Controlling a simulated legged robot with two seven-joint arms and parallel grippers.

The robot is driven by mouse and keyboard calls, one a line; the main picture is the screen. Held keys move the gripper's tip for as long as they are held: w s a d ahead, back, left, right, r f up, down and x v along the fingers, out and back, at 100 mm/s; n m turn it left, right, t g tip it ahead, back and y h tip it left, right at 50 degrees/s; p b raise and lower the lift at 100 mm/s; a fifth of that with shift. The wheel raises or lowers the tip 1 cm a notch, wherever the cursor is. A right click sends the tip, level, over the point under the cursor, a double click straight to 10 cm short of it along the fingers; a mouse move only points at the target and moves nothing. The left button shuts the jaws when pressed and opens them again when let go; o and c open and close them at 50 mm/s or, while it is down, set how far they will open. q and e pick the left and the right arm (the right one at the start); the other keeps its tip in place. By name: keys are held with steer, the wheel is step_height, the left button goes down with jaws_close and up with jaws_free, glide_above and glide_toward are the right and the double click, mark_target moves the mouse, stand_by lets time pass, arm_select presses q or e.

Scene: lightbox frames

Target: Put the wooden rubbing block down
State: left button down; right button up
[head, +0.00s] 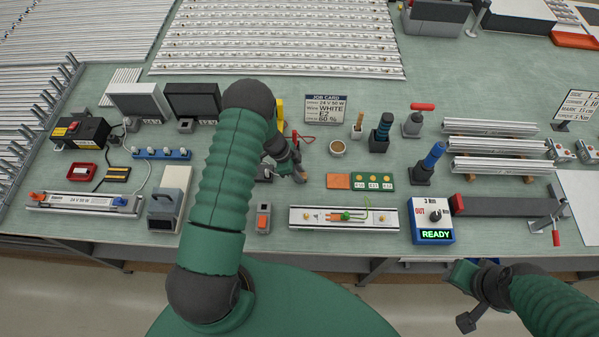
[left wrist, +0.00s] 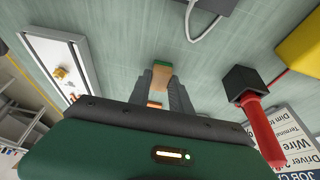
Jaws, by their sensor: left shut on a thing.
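The wooden rubbing block (left wrist: 162,76) is a small tan block with a green face. It sits between the fingertips of my left gripper (left wrist: 163,86) in the left wrist view. In the head view my left gripper (head: 298,174) is shut on the block over the middle of the bench, behind the white tray. The arm and fingers hide most of the block there, and I cannot tell whether it touches the bench. My right gripper (head: 474,292) is at the lower right, beyond the bench's front edge; its jaws are unclear.
The green bench (head: 330,156) is crowded. A white tray with a circuit (head: 370,217) lies in front. An orange pad (head: 339,181) and a green board (head: 373,181) lie to the right. A red-handled tool (head: 302,137) and the job card (head: 325,107) are behind. A grey-orange device (head: 263,218) stands front left.

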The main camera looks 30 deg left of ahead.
arm_select(q)
steer(key=shift+d, duration=0.2)
steer(key=shift+s+d, duration=0.1)
steer(key=c, duration=1.2)
jaws_free()
